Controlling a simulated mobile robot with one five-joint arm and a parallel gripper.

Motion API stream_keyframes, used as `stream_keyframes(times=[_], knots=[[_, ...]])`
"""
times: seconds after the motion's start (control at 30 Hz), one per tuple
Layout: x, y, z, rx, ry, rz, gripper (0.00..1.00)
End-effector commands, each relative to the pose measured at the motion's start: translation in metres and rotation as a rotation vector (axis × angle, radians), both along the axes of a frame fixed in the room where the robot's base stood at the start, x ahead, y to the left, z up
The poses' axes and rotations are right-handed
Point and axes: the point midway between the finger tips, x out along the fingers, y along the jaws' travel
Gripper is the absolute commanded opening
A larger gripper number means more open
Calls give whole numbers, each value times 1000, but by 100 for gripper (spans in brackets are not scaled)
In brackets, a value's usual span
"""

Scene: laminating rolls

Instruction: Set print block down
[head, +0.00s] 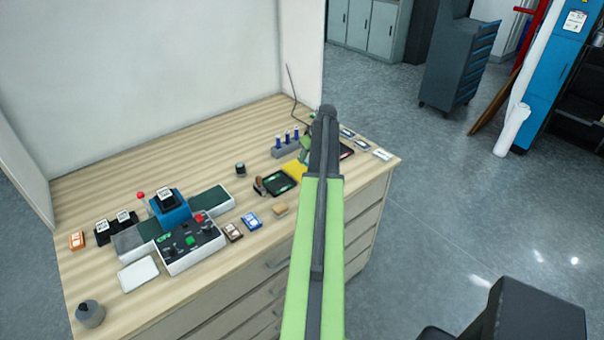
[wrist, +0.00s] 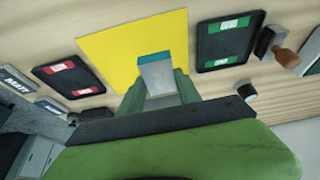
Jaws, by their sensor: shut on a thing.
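My gripper (wrist: 158,88) has its green fingers shut on the print block (wrist: 156,73), a pale grey block with a teal end. In the wrist view the block shows against the near part of a yellow mat (wrist: 120,40). I cannot tell whether it touches the mat or hangs just above it. In the head view the mat (head: 295,169) lies towards the right end of the bench, partly behind my arm. My gripper (head: 305,150) is mostly hidden there by my arm, and the block cannot be made out.
A black tray with green labels (wrist: 228,42) and one with red labels (wrist: 68,76) flank the mat. A brown-handled tool (wrist: 284,56) lies beyond the green-labelled tray. A grey rack of blue bottles (head: 287,149) stands behind the mat. The back-left bench (head: 130,165) is clear.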

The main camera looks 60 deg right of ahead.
Motion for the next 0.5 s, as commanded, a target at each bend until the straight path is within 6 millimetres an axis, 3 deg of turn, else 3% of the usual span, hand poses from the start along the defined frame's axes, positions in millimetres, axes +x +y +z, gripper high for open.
stream_keyframes(times=[0.03,0.2,0.37,0.5], knots=[[11,0,-13,0,0,1,1],[28,2,-19,-1,-1,-1,1],[29,2,-20,0,-1,-3,1],[28,2,-43,0,0,-3,1]])
